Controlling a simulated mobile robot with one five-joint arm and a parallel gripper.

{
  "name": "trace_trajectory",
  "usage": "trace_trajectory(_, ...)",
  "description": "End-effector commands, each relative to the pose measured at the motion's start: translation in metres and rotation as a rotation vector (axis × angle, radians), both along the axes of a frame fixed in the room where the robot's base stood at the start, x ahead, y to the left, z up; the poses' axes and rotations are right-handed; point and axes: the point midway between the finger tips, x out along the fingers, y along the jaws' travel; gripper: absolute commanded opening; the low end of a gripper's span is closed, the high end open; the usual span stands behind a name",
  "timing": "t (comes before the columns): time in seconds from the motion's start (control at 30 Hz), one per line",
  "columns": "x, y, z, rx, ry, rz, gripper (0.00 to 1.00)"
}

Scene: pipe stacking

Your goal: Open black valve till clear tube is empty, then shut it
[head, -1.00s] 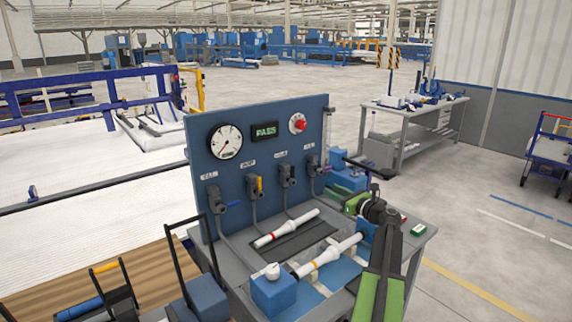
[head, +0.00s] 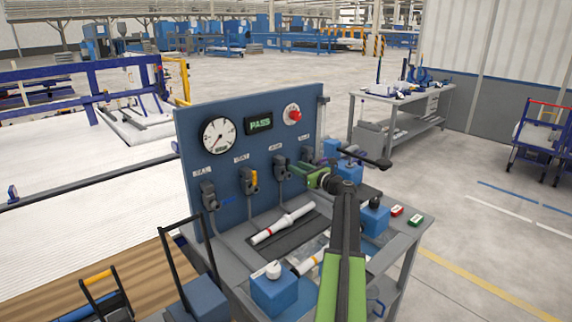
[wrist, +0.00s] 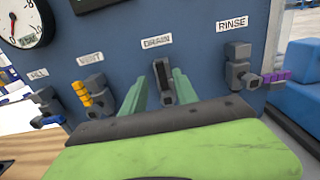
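The black valve (head: 281,168) is under the DRAIN label on the blue panel. In the wrist view its dark lever (wrist: 164,82) stands roughly upright between my green fingers. My gripper (head: 303,170) is at the panel beside this valve. In the wrist view my gripper (wrist: 160,92) is open, with a finger on each side of the lever and gaps visible. The clear tube (head: 321,115) is a thin upright strip at the panel's right edge; its liquid level is too small to tell.
The blue FILL valve (wrist: 48,118) and yellow VENT valve (wrist: 88,92) are to the left; the purple RINSE valve (wrist: 255,75) is to the right. A gauge (head: 219,136), PASS display (head: 259,124) and red knob (head: 292,115) sit above. White pipe (head: 284,222) lies on the bench.

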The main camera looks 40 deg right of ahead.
Motion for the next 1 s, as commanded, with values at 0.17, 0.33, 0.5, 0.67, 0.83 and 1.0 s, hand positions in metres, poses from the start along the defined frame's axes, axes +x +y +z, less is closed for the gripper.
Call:
trace_trajectory(0.17, 0.040, -0.006, 0.000, 0.000, 0.000, -0.002, 0.35)
trace_trajectory(0.33, 0.061, -0.008, 0.000, 0.000, 0.000, -0.003, 0.35)
trace_trajectory(0.5, 0.066, -0.007, 0.000, 0.000, 0.000, -0.004, 0.35)
trace_trajectory(0.67, 0.065, -0.007, 0.000, 0.000, 0.000, -0.004, 0.35)
trace_trajectory(0.83, 0.065, -0.007, 0.000, 0.000, 0.000, -0.004, 0.16)
trace_trajectory(1.0, 0.065, -0.007, 0.000, 0.000, 0.000, -0.004, 0.00)
